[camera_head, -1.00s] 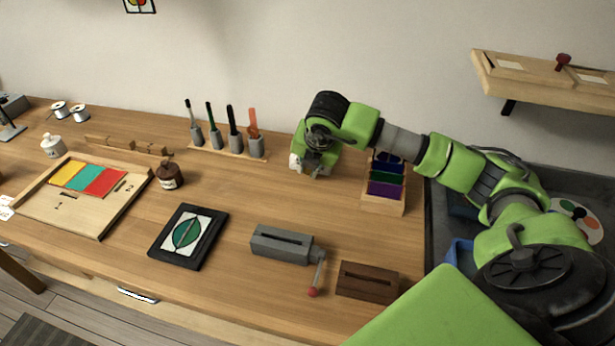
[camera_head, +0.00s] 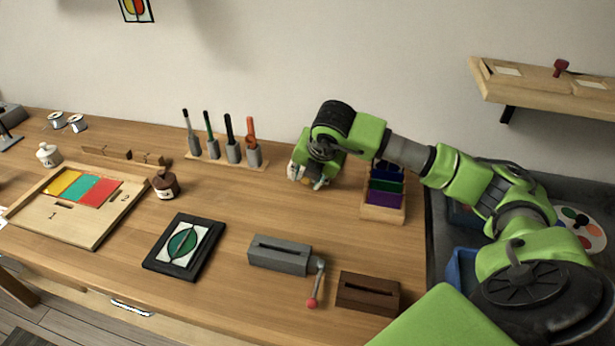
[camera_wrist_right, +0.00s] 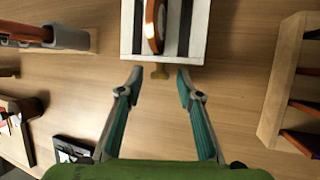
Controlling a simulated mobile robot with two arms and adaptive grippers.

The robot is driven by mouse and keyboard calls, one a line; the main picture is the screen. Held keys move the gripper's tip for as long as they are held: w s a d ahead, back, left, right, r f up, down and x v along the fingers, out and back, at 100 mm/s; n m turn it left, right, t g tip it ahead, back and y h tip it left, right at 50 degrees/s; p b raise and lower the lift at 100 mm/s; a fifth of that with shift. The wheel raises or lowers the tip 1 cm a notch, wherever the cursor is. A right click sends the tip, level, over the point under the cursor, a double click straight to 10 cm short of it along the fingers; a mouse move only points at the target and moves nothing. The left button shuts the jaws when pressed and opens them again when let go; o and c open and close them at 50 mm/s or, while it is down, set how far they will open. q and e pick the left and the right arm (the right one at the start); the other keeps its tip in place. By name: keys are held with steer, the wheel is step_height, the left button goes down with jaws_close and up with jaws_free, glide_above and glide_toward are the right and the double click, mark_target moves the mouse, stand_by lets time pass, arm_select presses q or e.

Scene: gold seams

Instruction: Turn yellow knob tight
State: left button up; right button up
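The yellow knob (camera_wrist_right: 160,71) is a small brass-coloured piece on the near side of a pale block (camera_wrist_right: 203,20) with dark bands and a copper-coloured curved part. My right gripper (camera_wrist_right: 159,80) is open, its two teal fingers apart. The fingertips are to the left and right of the knob, with visible gaps; I cannot tell their height against it. In the head view my right gripper (camera_head: 318,181) is low over the back of the table, and the arm hides most of the pale block (camera_head: 293,171). My left gripper is out of view.
A wooden rack with coloured slots (camera_head: 383,213) stands right of the right gripper. A tool stand (camera_head: 228,160) is to the left. A grey slotted box (camera_head: 279,255), a brown slotted box (camera_head: 368,292) and a black frame (camera_head: 184,246) lie nearer. Bare table lies between.

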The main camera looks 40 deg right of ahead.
steer(key=v, duration=1.2)
